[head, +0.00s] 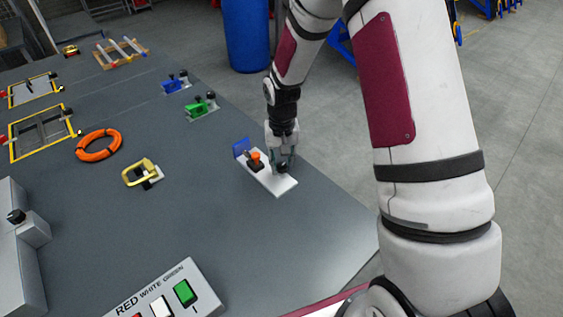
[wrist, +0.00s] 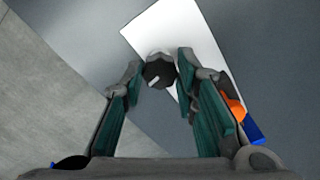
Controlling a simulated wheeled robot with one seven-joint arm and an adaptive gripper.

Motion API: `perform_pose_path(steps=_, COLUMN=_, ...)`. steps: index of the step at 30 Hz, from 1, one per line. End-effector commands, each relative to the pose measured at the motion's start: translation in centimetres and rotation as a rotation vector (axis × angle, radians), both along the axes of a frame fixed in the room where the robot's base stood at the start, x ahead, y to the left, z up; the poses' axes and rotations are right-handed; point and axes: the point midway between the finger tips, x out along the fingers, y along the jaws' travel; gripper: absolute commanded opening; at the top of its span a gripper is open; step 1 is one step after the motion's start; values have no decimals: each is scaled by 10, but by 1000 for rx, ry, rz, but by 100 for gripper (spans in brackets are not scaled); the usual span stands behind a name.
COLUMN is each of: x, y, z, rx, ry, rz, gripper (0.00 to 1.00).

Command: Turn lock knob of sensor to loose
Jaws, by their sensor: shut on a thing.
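The sensor is a white plate (head: 283,187) on the grey table, with an orange part (head: 256,160) and a blue panel (head: 241,147). Its black lock knob (head: 282,168) is at the plate's right part, partly hidden by my gripper (head: 284,155). In the wrist view the round black knob (wrist: 158,72) has a short white mark slanting across it. My gripper (wrist: 160,78) points down over the plate, shut on the knob with one finger on each side. The orange part (wrist: 235,107) and blue panel (wrist: 253,130) lie beyond the right finger.
A yellow handle (head: 140,173) and an orange ring (head: 99,145) lie to the left. Green (head: 201,106) and blue (head: 175,84) devices stand farther back. A button box (head: 160,300) is at the front. The table around the plate is clear.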

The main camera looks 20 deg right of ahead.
Motion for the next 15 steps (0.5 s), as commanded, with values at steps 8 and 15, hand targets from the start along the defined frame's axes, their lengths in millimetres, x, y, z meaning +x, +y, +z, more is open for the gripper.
perform_pose_path(steps=8, x=0, y=0, z=0, rx=0, ry=0, rz=261, gripper=0)
perform_pose_path(steps=15, x=0, y=0, z=0, rx=0, ry=0, rz=489, gripper=0)
